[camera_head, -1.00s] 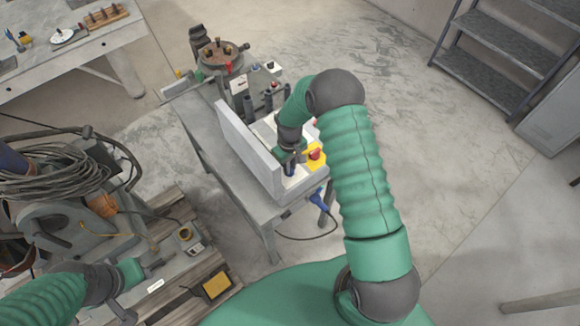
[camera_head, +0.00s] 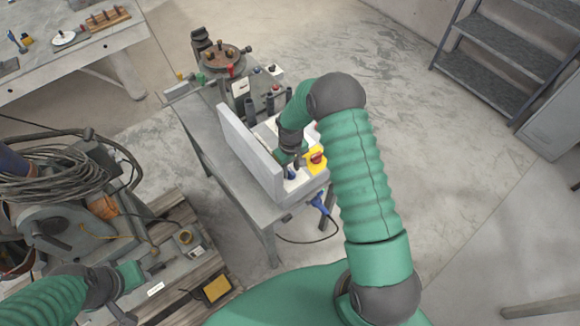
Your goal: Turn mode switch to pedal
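A light grey control box (camera_head: 252,155) stands on a grey metal table (camera_head: 215,165). Its panel carries a red knob on a yellow plate (camera_head: 318,158) at the right. My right gripper (camera_head: 291,170) reaches down to the panel, just left of the yellow plate. The mode switch cannot be made out; the wrist and gripper cover that part of the panel. The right fingertips are too small and hidden to tell open from shut. My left gripper (camera_head: 150,268) is at lower left over a grey machine, its fingers dark and small, away from the control box.
A round positioner table (camera_head: 222,55) with brown posts stands behind the box. Cables (camera_head: 60,170) and a grey machine on a wooden pallet (camera_head: 205,265) fill the left. A workbench (camera_head: 70,65) is at upper left, metal steps (camera_head: 500,60) at upper right.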

